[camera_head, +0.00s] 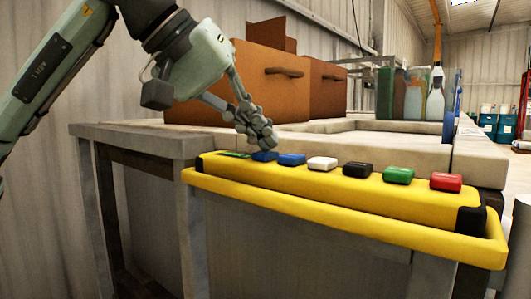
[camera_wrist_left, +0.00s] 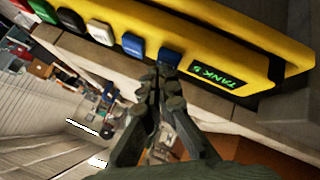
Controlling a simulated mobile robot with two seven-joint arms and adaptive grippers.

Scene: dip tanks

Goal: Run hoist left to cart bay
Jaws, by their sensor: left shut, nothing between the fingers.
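A yellow pendant box (camera_head: 330,188) sits in a yellow rail at the front edge of a bench. Along its top are two blue buttons, the left-end one (camera_head: 264,156) and its neighbour (camera_head: 292,160), then white (camera_head: 322,164), black (camera_head: 357,169), green (camera_head: 398,175) and red (camera_head: 446,182) ones. Its display (camera_wrist_left: 232,77) reads TANK 5 in green. My left gripper (camera_head: 258,146) is shut and empty, its fingertips right at the left-end blue button, which also shows in the wrist view (camera_wrist_left: 171,57). I cannot tell whether they touch it. My right gripper is out of view.
Brown boxes (camera_head: 270,85) with handles stand behind the pendant. Clear tanks and bottles (camera_head: 415,95) are farther back at the right. An orange vertical post or strap (camera_head: 437,30) hangs above them. The bench's left end (camera_head: 140,140) is clear.

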